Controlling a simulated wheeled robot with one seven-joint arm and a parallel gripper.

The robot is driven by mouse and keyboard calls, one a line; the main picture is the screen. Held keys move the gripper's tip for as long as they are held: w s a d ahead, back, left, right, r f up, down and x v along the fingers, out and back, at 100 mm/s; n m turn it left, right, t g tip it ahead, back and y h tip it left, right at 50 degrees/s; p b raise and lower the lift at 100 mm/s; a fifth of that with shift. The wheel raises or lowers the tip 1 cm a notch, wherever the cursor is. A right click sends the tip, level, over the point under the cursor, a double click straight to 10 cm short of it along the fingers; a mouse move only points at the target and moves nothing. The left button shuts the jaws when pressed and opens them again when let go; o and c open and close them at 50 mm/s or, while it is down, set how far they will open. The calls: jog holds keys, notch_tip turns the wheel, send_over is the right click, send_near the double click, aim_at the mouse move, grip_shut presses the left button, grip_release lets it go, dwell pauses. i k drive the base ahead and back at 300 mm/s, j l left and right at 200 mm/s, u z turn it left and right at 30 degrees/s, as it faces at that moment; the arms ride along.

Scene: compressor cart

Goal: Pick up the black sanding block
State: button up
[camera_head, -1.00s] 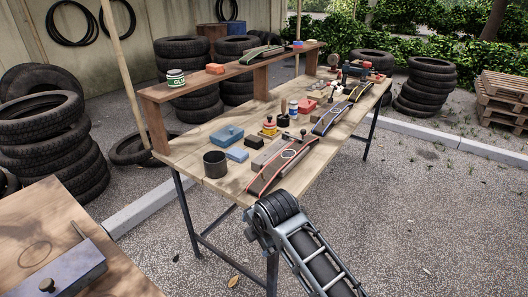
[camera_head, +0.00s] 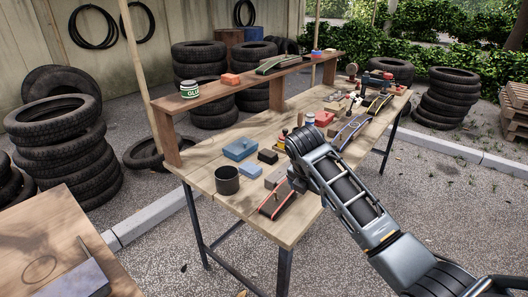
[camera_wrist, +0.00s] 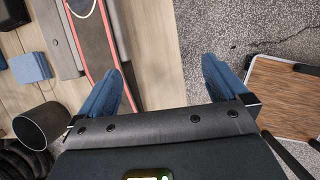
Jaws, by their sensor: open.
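The black sanding block (camera_head: 268,156) lies on the wooden workbench, behind a small blue block (camera_head: 250,170) and to the right of a blue box (camera_head: 240,148). In the wrist view a dark block (camera_wrist: 14,12), apparently the same one, is cut off at the top left corner, beyond the small blue block (camera_wrist: 30,68). My gripper (camera_head: 292,184) is above the bench's front edge, to the right of and nearer than the black block. In the wrist view its blue fingers (camera_wrist: 163,65) are spread, with nothing held between them.
A long red-edged strip (camera_head: 278,202) lies under my gripper. A dark open can (camera_head: 227,180) stands at the bench's front left. A raised shelf (camera_head: 215,98) runs along the back. My arm covers part of the bench's right side. Bare wood lies left of the blue box.

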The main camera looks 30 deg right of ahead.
aim_at(266, 156)
jog(key=i, duration=0.95)
